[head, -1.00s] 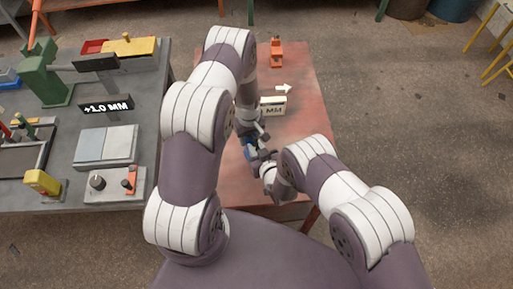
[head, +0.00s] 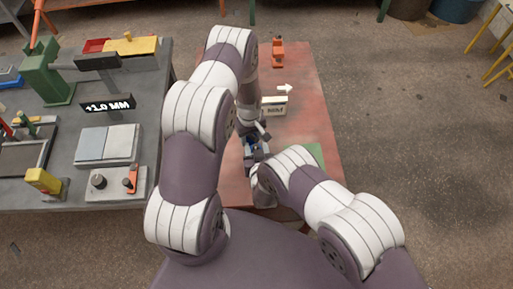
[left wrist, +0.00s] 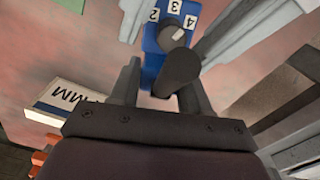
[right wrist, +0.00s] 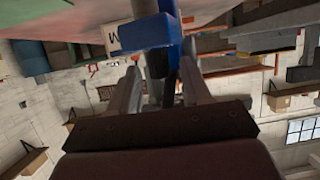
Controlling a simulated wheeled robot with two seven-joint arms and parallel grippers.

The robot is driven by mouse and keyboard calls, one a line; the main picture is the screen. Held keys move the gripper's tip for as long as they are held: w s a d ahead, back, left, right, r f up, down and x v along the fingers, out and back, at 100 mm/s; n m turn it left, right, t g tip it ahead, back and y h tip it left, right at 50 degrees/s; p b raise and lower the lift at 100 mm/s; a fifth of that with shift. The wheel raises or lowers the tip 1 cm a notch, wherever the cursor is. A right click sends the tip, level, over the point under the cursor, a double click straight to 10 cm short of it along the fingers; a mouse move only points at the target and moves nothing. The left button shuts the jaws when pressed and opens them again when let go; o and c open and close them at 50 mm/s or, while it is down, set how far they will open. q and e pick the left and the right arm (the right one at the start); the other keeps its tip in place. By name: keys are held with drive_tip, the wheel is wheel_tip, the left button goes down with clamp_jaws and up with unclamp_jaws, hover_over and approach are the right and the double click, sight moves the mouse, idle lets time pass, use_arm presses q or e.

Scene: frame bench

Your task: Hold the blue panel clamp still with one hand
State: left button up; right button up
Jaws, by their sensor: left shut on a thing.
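The blue panel clamp (head: 251,143) is on the red bench, mostly hidden by my grippers in the head view. In the left wrist view the clamp (left wrist: 152,62) shows white tags numbered 2, 3 and 4 and a dark round knob (left wrist: 201,72). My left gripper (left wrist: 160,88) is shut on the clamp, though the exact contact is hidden. In the right wrist view the clamp's blue block (right wrist: 150,33) lies just beyond my right gripper (right wrist: 160,80). Its fingers stand apart, with a blue bar and a dark post showing between them.
A white block marked MM (head: 274,107) and an orange clamp (head: 278,54) are on the red bench (head: 305,120). A green patch (head: 315,153) lies at its right edge.

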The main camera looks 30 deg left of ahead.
idle(0.4)
drive_tip(key=shift+w+d+n+g+y, duration=0.15)
drive_tip(key=shift+n+g+y, duration=0.65)
drive_tip(key=shift+n+y, duration=0.2)
drive_tip(key=shift+s+d+r+n+g+y, duration=0.2)
drive_tip(key=shift+d+n+g+y, duration=0.1)
drive_tip(key=shift+n+g+y, duration=0.15)
drive_tip(key=v, duration=1.2)
drive_tip(key=s+d+f+g+h, duration=0.4)
drive_tip(key=d+f+g+h, duration=0.1)
drive_tip(key=d+f+h, duration=0.15)
drive_tip(key=s+d+r+m+g+h, duration=0.1)
drive_tip(key=d+r+m+g+h, duration=0.1)
drive_tip(key=d+r, duration=0.7)
drive_tip(key=shift+d+r+m+g+h, duration=0.35)
drive_tip(key=shift+d+g+h, duration=0.4)
drive_tip(key=shift+d+h, duration=0.05)
drive_tip(key=shift+s, duration=0.1)
